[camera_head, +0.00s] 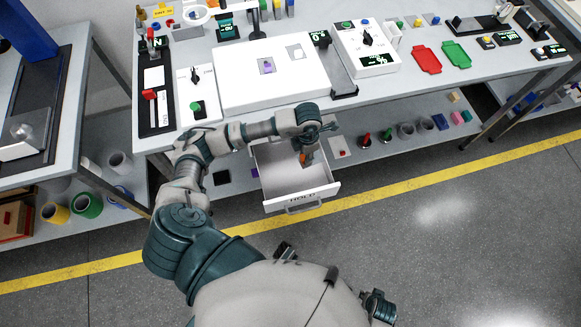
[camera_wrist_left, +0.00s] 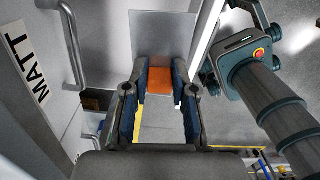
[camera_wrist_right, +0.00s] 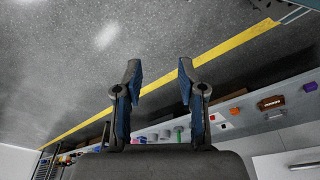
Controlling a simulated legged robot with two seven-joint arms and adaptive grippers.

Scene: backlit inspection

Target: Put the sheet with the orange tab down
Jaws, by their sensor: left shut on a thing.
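The sheet (camera_wrist_left: 162,35) is a thin grey pane with an orange tab (camera_wrist_left: 160,78) on its near edge. My left gripper (camera_wrist_left: 161,82) is shut on the tab, one finger on each side. In the head view the left gripper (camera_head: 308,143) is over an open white drawer (camera_head: 328,191), with the orange tab (camera_head: 303,158) low beneath it. I cannot tell whether the sheet touches the drawer floor. My right gripper (camera_wrist_right: 159,78) is open and empty, over the grey floor.
A white panel (camera_head: 240,95) with a purple-tabbed piece (camera_head: 267,68) lies on the bench above the drawer. A red tray (camera_head: 427,60) and a green tray (camera_head: 456,54) lie to its right. A low shelf (camera_head: 400,150) holds small items beside the drawer.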

